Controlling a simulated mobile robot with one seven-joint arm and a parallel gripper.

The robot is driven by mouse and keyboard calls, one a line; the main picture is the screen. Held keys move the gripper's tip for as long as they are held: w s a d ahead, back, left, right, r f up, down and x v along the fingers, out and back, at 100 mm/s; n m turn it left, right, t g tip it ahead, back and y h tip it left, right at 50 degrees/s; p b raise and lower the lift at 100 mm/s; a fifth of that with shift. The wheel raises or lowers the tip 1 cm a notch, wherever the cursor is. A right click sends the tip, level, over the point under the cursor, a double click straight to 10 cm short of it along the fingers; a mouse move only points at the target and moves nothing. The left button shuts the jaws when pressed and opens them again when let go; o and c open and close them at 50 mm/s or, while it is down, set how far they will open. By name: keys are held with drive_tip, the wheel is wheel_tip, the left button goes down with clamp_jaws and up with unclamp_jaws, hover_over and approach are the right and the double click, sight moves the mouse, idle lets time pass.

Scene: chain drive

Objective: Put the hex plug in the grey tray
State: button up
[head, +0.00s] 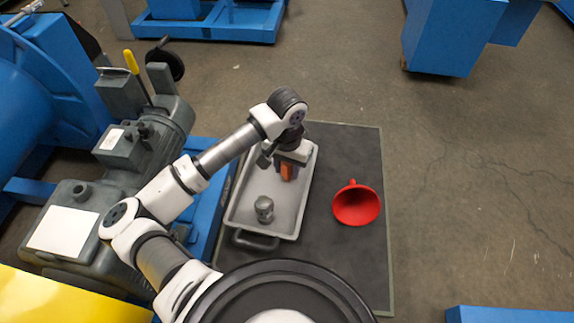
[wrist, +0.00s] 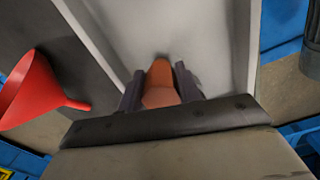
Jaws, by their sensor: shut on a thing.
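My gripper (head: 291,160) is over the far part of the grey tray (head: 239,206), inside its outline. It is shut on an orange piece (head: 287,173), which also shows between the two dark fingers in the wrist view (wrist: 160,86). The piece has a faceted near end. The tray floor (wrist: 195,35) lies behind it; I cannot tell whether the piece touches the floor. A grey metal fitting (head: 264,208) stands in the near part of the tray. I cannot tell for sure which of these two is the hex plug.
A red funnel (head: 357,204) lies on the dark mat (head: 345,262) right of the tray. A grey machine with a yellow-handled lever (head: 132,64) stands to the left on a blue frame.

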drive_tip(key=shift+f+b, duration=0.2)
drive_tip(key=shift+b, duration=0.15)
drive_tip(key=o, duration=1)
drive_tip(key=shift+r, duration=0.1)
drive_tip(key=shift+r+p, duration=0.25)
drive_tip(key=shift+p, duration=0.2)
wheel_tip(320, 180, up, 12)
drive_tip(key=shift+f+b, duration=0.1)
drive_tip(key=shift+b, duration=0.95)
